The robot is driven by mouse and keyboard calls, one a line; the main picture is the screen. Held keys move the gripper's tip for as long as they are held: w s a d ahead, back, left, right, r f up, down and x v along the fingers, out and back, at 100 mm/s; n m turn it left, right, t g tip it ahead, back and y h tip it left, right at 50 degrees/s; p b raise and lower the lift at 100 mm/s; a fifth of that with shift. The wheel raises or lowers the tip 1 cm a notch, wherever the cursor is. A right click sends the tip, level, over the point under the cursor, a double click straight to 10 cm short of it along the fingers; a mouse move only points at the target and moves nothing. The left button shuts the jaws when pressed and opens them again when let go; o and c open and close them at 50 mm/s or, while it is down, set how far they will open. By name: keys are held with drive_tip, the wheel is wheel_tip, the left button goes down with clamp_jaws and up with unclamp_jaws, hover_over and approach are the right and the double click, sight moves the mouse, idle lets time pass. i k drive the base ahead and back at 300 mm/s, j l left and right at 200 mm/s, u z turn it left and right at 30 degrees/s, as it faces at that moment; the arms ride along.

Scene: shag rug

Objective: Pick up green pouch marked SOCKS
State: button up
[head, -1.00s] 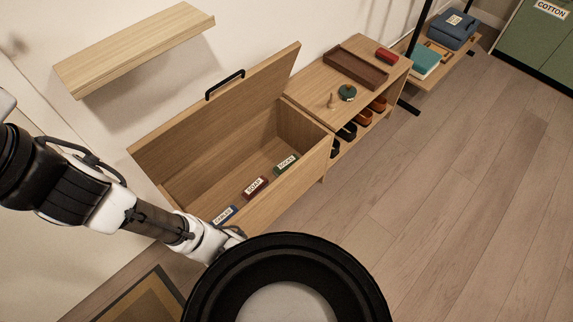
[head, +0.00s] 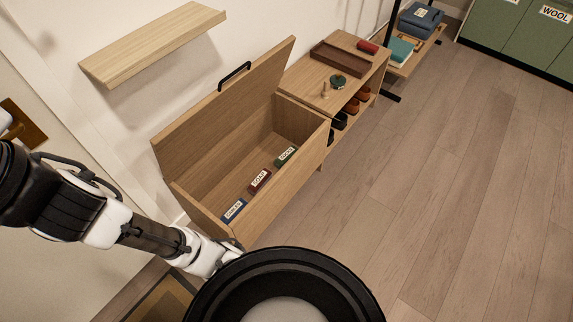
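The green pouch (head: 286,156) with a white label lies inside an open wooden chest (head: 217,174), toward its right end; its label appears to read SOCKS. A dark red pouch (head: 260,181) marked SOAP and a blue pouch (head: 234,211) with a white label lie in a row with it, nearer to me. The chest's lid is up and leans back. My arm reaches in from the left, and its end is near the chest's near left corner, outside it. My gripper's fingers are hidden behind my own round black body part.
Right of the chest stands a low shoe bench (head: 335,75) with a tray (head: 346,65) on top. A wall shelf (head: 153,43) hangs above left. Green bins (head: 516,35) stand at the far right. The floor (head: 440,180) on the right is clear. A rug (head: 165,302) lies at bottom left.

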sight(279, 161)
drive_tip(key=k+j+z, duration=0.3)
drive_tip(key=k+j, duration=0.3)
drive_tip(key=j, duration=0.15)
drive_tip(key=i+l+u, duration=0.1)
drive_tip(key=i+l, duration=0.15)
drive_tip(key=i+l+u, duration=0.1)
drive_tip(key=i+l, duration=0.2)
drive_tip(key=i+l+u, duration=0.25)
drive_tip(key=i+l, duration=0.2)
drive_tip(key=l, duration=0.2)
drive_tip(key=i+l+u, duration=0.1)
drive_tip(key=i+l, duration=0.15)
drive_tip(key=i+l+u, duration=0.1)
drive_tip(key=l, duration=0.35)
drive_tip(key=i+l+u, duration=0.15)
drive_tip(key=i+l, duration=0.15)
drive_tip(key=i+l+u, duration=0.1)
drive_tip(key=l, duration=0.45)
drive_tip(key=i, duration=0.05)
